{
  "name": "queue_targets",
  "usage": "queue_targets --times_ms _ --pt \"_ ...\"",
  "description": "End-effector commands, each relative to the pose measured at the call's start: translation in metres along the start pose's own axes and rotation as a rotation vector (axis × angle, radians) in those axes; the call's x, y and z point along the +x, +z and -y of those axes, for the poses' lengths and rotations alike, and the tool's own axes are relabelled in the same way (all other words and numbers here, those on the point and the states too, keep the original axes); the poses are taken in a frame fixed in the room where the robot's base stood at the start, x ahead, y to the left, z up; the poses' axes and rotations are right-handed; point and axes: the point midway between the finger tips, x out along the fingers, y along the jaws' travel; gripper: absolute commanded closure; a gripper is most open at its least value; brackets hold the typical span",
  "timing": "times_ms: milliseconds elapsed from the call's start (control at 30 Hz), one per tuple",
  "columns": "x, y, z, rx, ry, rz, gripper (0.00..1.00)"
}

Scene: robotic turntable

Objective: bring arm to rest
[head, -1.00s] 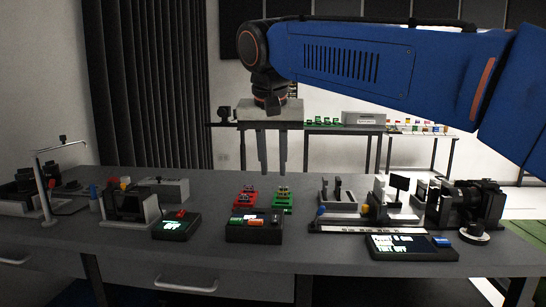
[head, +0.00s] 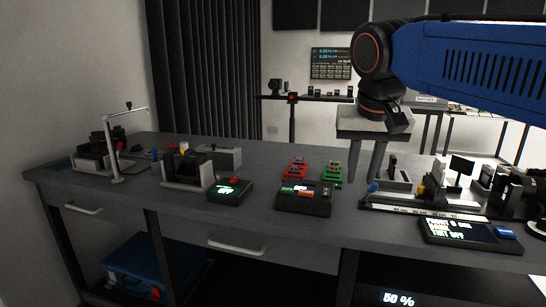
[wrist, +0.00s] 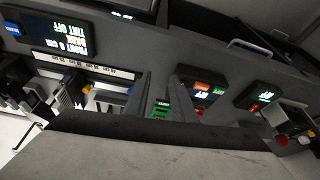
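My gripper (head: 363,178) hangs fingers-down from the blue arm on the right of the head view. Its two fingers are apart with nothing between them. In the picture it is just right of the green board (head: 332,174), with the red board (head: 296,168) further left. It appears above or behind the bench top; its exact height is unclear. In the wrist view the two grey fingers (wrist: 162,88) also stand apart, with the bench devices beyond them.
The grey bench (head: 240,215) carries a button box (head: 304,198), a small screen box (head: 229,191), a larger display (head: 459,234) and a lamp stand (head: 115,150). Optical parts crowd its right end. A blue case (head: 150,268) lies below. A screen (head: 331,64) hangs behind.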

Motion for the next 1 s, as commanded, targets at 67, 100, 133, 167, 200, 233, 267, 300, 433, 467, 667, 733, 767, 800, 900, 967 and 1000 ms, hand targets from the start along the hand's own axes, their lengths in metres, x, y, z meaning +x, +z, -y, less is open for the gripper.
queue_targets --times_ms 67,100,133,167,200,233,267,300,433,467,667,733,767,800,900,967,1000 --pt "0.022 0.026 -0.023 -0.022 -0.011 0.000 0.77" --pt "0.034 0.038 -0.033 -0.038 -0.017 -0.001 0.77" --pt "0.042 0.049 -0.040 -0.048 -0.022 -0.002 0.77" --pt "0.051 0.058 -0.046 -0.058 -0.027 -0.004 0.77" --pt "0.063 0.071 -0.055 -0.072 -0.033 -0.007 0.77" --pt "0.072 0.082 -0.061 -0.080 -0.037 -0.008 0.77" --pt "0.081 0.093 -0.067 -0.090 -0.042 -0.011 0.77" --pt "0.094 0.107 -0.074 -0.102 -0.047 -0.016 0.77" --pt "0.133 0.152 -0.095 -0.137 -0.061 -0.031 0.77" --pt "0.142 0.162 -0.098 -0.143 -0.064 -0.033 0.77" --pt "0.182 0.207 -0.113 -0.174 -0.073 -0.054 0.77" --pt "0.188 0.214 -0.115 -0.180 -0.074 -0.058 0.77" --pt "0.190 0.216 -0.116 -0.181 -0.074 -0.059 0.77" --pt "0.192 0.218 -0.116 -0.183 -0.074 -0.060 0.77" --pt "0.192 0.218 -0.116 -0.183 -0.074 -0.060 0.77" --pt "0.192 0.218 -0.116 -0.183 -0.074 -0.060 0.77" --pt "0.192 0.218 -0.116 -0.183 -0.074 -0.060 0.77"
